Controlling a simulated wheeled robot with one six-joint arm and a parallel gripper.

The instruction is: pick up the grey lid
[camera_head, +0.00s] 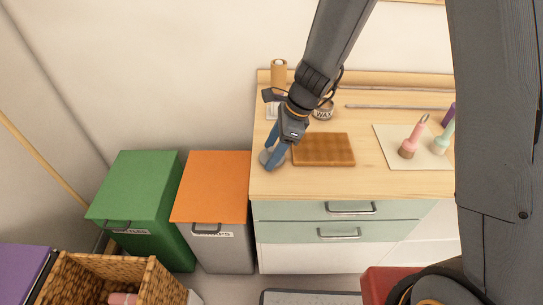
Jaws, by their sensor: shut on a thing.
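My gripper (277,152) is above the left front part of the wooden counter (375,183). Its blue fingers are shut on a small grey thing, which looks like the grey lid (265,157). The lid shows partly at the left of the fingertips, and the fingers hide the rest. I cannot tell whether it touches the counter.
A brown board (325,150) lies just right of my gripper. A tin marked WAX (323,111) and a tan cylinder (279,73) stand behind. Green (135,185) and orange-lidded (213,185) bins stand left of the counter.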

